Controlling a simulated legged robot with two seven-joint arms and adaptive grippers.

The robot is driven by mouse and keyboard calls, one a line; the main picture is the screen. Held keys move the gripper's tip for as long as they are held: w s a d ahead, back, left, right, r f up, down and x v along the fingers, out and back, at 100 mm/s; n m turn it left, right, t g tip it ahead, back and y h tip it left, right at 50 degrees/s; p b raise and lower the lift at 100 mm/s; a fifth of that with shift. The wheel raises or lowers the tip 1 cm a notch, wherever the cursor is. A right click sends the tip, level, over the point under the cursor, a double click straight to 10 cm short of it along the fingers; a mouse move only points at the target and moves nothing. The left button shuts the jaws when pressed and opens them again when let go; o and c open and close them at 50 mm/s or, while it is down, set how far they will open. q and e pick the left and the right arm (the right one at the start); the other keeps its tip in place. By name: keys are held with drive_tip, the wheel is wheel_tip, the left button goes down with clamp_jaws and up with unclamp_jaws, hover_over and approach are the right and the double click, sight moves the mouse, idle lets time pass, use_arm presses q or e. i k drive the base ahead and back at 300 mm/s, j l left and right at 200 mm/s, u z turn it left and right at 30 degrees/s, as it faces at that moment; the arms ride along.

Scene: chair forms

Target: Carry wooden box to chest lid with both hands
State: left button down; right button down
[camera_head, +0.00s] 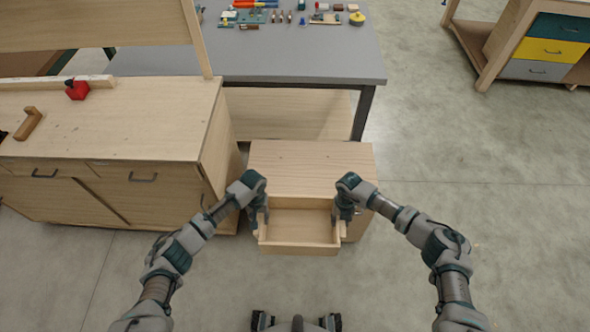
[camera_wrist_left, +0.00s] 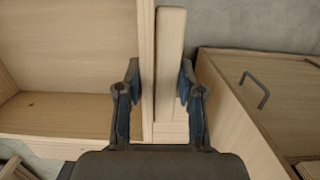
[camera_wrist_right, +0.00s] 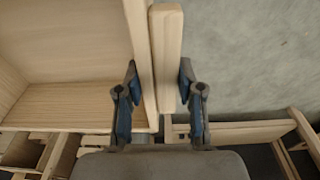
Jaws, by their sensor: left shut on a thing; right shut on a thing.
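The wooden box (camera_head: 300,249) is a pale, open-topped, empty-looking tray with a bar handle on each side. It is in front of the wooden chest and overlaps its near part in the head view; the gap beneath is hidden. My left gripper (camera_head: 262,219) is shut on its left side, with the wall and handle (camera_wrist_left: 170,60) between the fingers in the left wrist view. My right gripper (camera_head: 341,219) is shut on its right side, with the wall and handle (camera_wrist_right: 165,55) between the fingers. The chest lid (camera_head: 310,165) is flat, and its visible far part is bare.
A wooden cabinet (camera_head: 110,120) stands close on the left, with a red clamp (camera_head: 77,90) on top. A grey workbench (camera_head: 290,60) with several small tools stands behind the chest. A drawer unit (camera_head: 555,45) is at the far right. The floor on the right is clear.

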sight(301, 175)
drive_tip(key=i, duration=0.95)
